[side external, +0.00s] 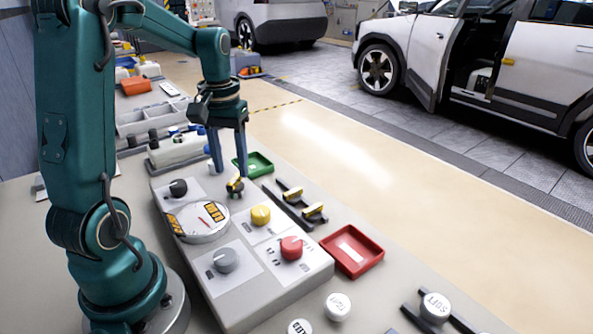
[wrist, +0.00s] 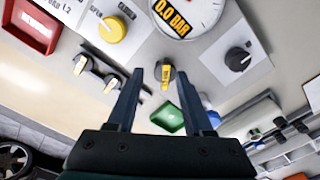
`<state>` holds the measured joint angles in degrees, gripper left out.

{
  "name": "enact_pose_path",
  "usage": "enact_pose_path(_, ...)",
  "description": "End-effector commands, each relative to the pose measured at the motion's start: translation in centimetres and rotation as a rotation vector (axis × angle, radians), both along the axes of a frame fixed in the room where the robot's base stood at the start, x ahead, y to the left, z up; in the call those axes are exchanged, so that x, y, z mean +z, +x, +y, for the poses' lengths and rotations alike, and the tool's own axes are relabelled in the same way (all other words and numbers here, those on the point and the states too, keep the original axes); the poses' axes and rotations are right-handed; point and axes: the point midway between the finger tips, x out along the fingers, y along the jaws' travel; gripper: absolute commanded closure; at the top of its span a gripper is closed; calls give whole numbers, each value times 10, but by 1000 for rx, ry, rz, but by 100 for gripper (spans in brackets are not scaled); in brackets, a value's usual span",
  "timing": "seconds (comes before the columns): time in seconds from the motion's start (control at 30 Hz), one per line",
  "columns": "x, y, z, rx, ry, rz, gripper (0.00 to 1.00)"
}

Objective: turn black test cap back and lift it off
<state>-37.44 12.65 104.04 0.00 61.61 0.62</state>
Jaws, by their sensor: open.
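A small black cap with a yellow bar across its top (side external: 235,185) stands on the grey panel's far end, beside the round gauge. I take it for the test cap. In the wrist view the cap (wrist: 165,74) is between the tips of my two fingers, with space on both sides. My gripper (side external: 229,175) points down over it, open and empty. In the wrist view my gripper (wrist: 160,79) also shows open, its fingers apart. I cannot tell how far down beside the cap the fingertips reach.
The panel carries a gauge (wrist: 182,10) reading 0.0 BAR and black (side external: 178,188), yellow (side external: 261,215), red (side external: 291,247) and grey (side external: 225,260) knobs. A green tray (side external: 264,172), a rack with two yellow-barred black caps (side external: 313,210) and a red tray (side external: 375,258) lie alongside.

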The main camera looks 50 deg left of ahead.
Motion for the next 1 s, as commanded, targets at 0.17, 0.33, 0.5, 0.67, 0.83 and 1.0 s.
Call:
enact_pose_path(0.17, -14, -7, 8, 41, -21, 26, 49)
enact_pose_path(0.33, -34, -8, 7, 40, -22, 27, 49)
enact_pose_path(0.5, -52, -7, 7, 39, -21, 27, 49)
enact_pose_path(0.67, -59, -7, 7, 38, -19, 24, 49)
enact_pose_path(0.83, -59, -7, 7, 38, -18, 23, 49)
enact_pose_path(1.0, -59, -7, 7, 38, -18, 23, 95)
